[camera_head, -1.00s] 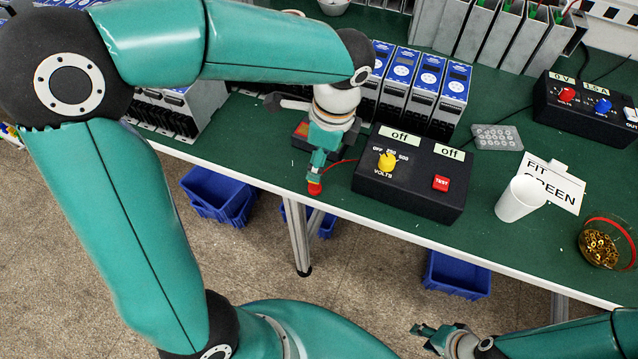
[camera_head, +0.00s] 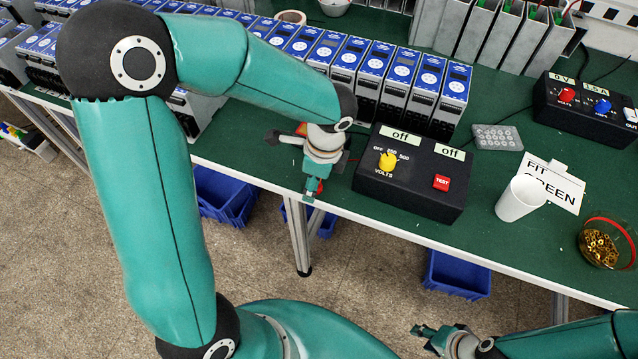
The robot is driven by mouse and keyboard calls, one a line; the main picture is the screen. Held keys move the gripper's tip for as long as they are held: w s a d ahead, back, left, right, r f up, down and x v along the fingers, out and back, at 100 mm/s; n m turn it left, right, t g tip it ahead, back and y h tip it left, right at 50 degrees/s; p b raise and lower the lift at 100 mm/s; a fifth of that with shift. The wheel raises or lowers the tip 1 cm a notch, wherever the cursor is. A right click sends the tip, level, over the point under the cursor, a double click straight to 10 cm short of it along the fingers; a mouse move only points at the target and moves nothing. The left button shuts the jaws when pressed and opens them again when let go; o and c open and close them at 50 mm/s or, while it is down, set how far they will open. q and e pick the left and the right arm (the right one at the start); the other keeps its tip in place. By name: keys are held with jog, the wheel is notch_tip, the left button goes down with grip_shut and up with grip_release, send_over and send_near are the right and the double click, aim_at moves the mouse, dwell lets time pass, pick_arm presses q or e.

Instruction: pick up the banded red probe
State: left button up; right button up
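The red probe (camera_head: 320,186) lies near the front edge of the green bench, left of the black test box (camera_head: 412,178). Only a small red part of it shows; my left gripper hides the rest, so its band cannot be made out. My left gripper (camera_head: 310,194) points down over the probe at the bench edge. Its fingers are seen from above, and I cannot tell whether they are open, shut or touching the probe. My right gripper (camera_head: 424,331) is low at the front, off the bench, open and empty.
Blue-topped modules (camera_head: 400,80) stand in a row behind the test box. A white cup (camera_head: 520,197), a sign card (camera_head: 556,190) and a glass bowl of brass nuts (camera_head: 606,244) are at the right. Blue bins (camera_head: 458,272) sit below the bench.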

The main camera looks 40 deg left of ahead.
pick_arm(q)
grip_shut()
jog(key=shift+r, duration=0.1)
notch_tip(320, 180, up, 20)
jog(key=p, duration=0.1)
dwell(0.6)
